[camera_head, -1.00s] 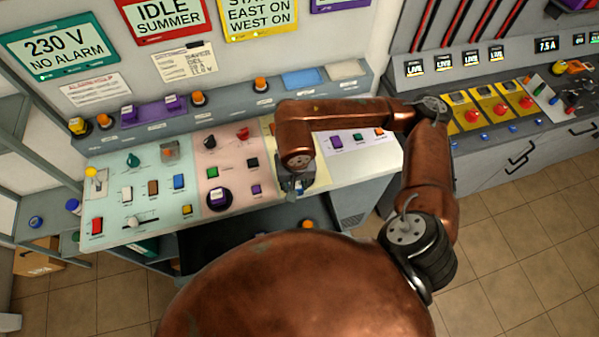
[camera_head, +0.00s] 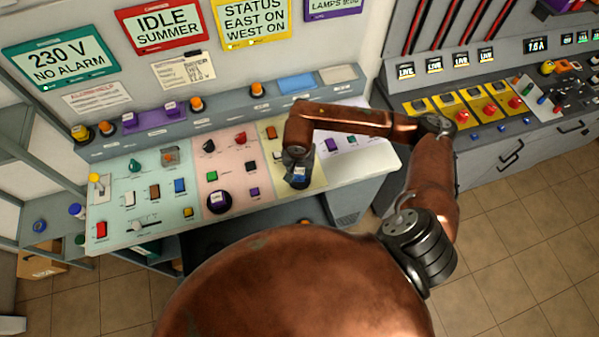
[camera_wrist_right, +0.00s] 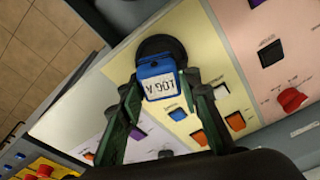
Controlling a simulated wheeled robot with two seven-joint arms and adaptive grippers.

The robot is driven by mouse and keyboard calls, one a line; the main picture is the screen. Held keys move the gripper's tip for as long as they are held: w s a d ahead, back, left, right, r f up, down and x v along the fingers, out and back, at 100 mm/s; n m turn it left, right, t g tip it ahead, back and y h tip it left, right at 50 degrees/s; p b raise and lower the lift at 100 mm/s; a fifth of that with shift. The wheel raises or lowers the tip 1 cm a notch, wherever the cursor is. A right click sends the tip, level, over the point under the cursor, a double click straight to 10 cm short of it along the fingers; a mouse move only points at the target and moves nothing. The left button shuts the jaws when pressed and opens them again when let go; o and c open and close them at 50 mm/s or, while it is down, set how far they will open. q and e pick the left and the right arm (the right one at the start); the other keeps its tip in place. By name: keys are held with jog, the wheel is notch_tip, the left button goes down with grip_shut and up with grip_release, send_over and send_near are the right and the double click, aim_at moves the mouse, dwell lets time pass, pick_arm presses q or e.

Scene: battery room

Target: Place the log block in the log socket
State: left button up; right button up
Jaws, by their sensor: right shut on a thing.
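The log block is a blue block (camera_wrist_right: 155,68) with a white label reading "LOG A" in the right wrist view. My right gripper (camera_wrist_right: 160,84) is shut on it, one green finger on each side. A black round socket (camera_wrist_right: 160,45) on the pale yellow panel lies right behind the block and is partly covered by it. I cannot tell whether the block is inside the socket or just above it. In the head view my right gripper (camera_head: 299,177) is over the yellow panel, with a little blue showing. My left gripper is not in view.
The sloped console (camera_head: 345,170) has several buttons and switches close around the gripper. Another black round socket (camera_head: 209,204) with a purple block sits on the pink panel. A raised ledge with orange lamps (camera_head: 257,89) runs behind. A second console (camera_head: 480,110) stands at right.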

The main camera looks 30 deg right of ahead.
aim_at(299, 172)
jog(key=shift+w+d+f, duration=0.35)
jog(key=shift+w+f, duration=0.2)
jog(key=shift+f, duration=0.25)
notch_tip(299, 172, down, 3)
jog(key=shift+p, duration=0.85)
jog(key=shift+w+f, duration=0.1)
jog(key=shift+f, duration=0.05)
jog(key=shift+f, duration=0.1)
jog(key=shift+f+b, duration=0.1)
jog(key=shift+b, duration=0.25)
jog(key=o, duration=1.2)
jog(key=shift+c, duration=0.2)
jog(key=shift+r, duration=0.5)
jog(key=r, duration=0.3)
jog(key=s+r+b, duration=0.1)
jog(key=r, duration=0.3)
jog(key=a+r+b, duration=0.1)
jog(key=r, duration=0.3)
jog(key=shift+s+r, duration=0.2)
jog(key=shift+s, duration=0.05)
